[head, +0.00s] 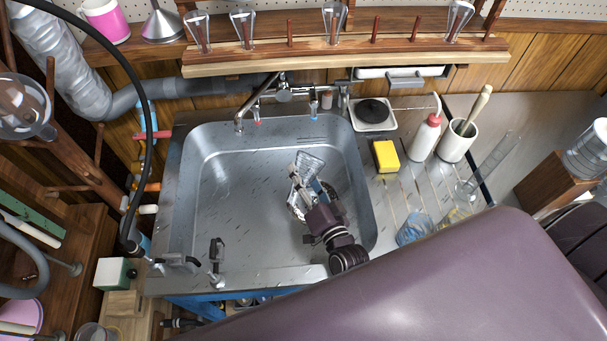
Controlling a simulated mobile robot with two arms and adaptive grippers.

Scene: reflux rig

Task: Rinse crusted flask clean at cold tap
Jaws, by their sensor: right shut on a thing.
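My right gripper (309,184) is inside the steel sink (225,210), right of its middle, and is shut on a clear glass flask (309,162). The flask is tilted, its far part showing beyond the fingers; the gripper hides much of the rest. I cannot make out crust on the glass. The tap (284,95) is on the sink's back edge, with its spout (239,124) reaching over the back left of the basin, apart from the flask. I cannot see water running. My left gripper is not in view.
A yellow sponge (386,156), a wash bottle (425,138) and a white pot with a pestle (457,141) stand right of the sink. Glassware (412,229) stands at the front right. The basin's left half is clear.

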